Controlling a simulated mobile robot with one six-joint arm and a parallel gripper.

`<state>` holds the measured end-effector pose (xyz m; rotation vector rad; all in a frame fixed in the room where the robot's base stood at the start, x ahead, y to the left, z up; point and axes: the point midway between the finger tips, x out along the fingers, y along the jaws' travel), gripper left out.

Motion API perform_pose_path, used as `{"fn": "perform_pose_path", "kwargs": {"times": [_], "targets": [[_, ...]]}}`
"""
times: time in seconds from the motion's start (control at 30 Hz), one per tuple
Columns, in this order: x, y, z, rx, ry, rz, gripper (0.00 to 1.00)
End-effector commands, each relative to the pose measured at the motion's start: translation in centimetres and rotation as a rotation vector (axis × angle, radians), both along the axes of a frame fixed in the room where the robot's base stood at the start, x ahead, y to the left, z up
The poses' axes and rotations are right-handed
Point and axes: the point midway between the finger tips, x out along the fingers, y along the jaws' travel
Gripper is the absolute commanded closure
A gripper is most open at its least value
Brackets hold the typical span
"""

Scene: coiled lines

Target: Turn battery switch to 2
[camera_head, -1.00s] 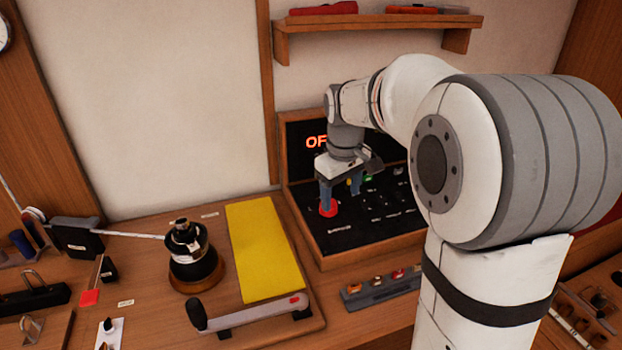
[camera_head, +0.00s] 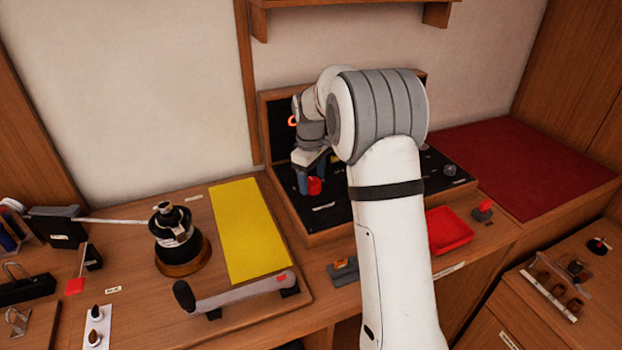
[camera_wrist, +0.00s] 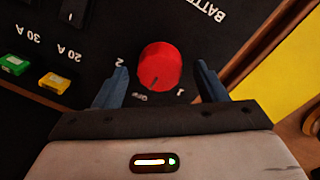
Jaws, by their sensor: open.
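The red battery switch knob (camera_wrist: 159,67) sits on the black panel (camera_wrist: 60,110), under the upside-down BATT lettering. The labels 2, OFF and 1 stand around it in the wrist view; its small dark mark appears to face OFF. My gripper (camera_wrist: 162,70) is open, with one blue finger on each side of the knob. Contact with the knob cannot be told. In the head view the knob (camera_head: 315,187) shows beside my gripper's blue fingers (camera_head: 311,178) at the panel's left part. My arm hides much of the panel and its lit display.
Green (camera_wrist: 15,91) and yellow (camera_wrist: 54,83) breakers lie near the knob. A yellow mat (camera_head: 247,232) and a black winch (camera_head: 178,240) with a long handle stand left of the panel. A red tray (camera_head: 449,230) is at right. A shelf (camera_head: 350,6) hangs above.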

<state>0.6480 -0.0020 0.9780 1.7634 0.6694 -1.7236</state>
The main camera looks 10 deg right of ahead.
Motion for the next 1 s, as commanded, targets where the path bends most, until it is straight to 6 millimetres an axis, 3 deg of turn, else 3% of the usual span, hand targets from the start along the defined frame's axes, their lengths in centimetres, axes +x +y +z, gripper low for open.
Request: {"fn": "perform_pose_path", "kwargs": {"times": [0.37,0.9,1.0], "targets": [[0.03,-0.01,-0.84,0.0,-0.001,0.0,0.35],[0.03,0.07,-0.81,0.0,-0.001,0.001,0.78],[0.03,0.3,-0.81,0.0,-0.001,0.001,0.79]]}}
